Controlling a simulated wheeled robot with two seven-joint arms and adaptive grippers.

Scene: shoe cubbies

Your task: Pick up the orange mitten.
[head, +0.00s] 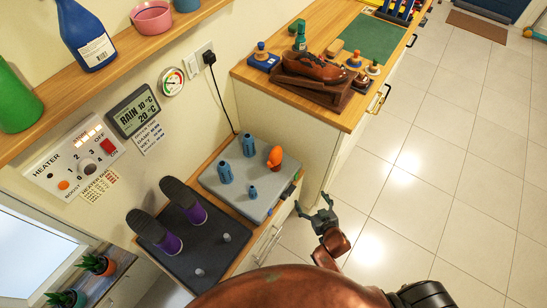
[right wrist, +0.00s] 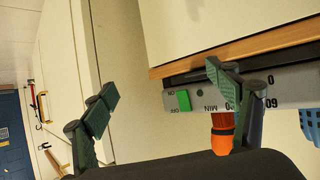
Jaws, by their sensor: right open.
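The orange mitten (head: 275,156) stands upright on the grey dryer (head: 248,207), at its far right part, among blue pegs. It also shows in the right wrist view (right wrist: 222,125), partly hidden behind a finger and cut off by my dark gripper body. My right gripper (head: 314,204) is open and empty, to the right of the dryer and apart from the mitten. In the right wrist view its two fingers are spread wide (right wrist: 160,80), with the dryer's front panel beyond. My left gripper is not in view.
Blue pegs (head: 225,172) stand left of the mitten. A higher wooden counter (head: 265,83) with a brown shoe (head: 313,68) rises behind. Open tiled floor (head: 430,190) lies right.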

